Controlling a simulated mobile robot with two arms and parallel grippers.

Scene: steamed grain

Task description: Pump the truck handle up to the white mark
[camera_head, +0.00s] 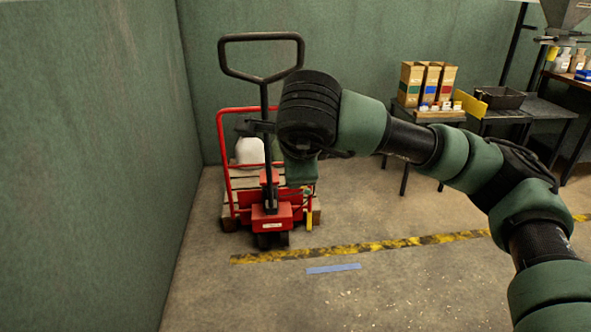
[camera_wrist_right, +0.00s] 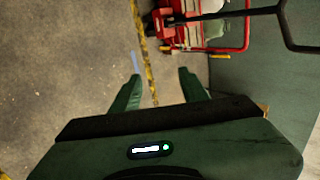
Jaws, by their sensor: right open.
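The red pallet truck (camera_head: 271,218) stands near the back left corner. Its black handle (camera_head: 263,95) rises upright, with a wide loop grip (camera_head: 262,37) at the top. In the right wrist view the truck (camera_wrist_right: 172,22) is at the top and part of the dark handle (camera_wrist_right: 284,28) is at the upper right. My right gripper (camera_wrist_right: 160,88) is open and empty, with its two green fingers apart over the floor. In the head view my right wrist is just right of the handle shaft, below the loop. I cannot make out a white mark. My left gripper is not in view.
A white sack (camera_head: 250,150) sits behind a red frame (camera_head: 222,150) on the truck's load. A table with cartons (camera_head: 427,83) and a dark tray (camera_head: 500,98) stand at the right. Yellow-black tape (camera_head: 350,249) and blue tape (camera_head: 333,268) cross clear floor. Walls close the left and back.

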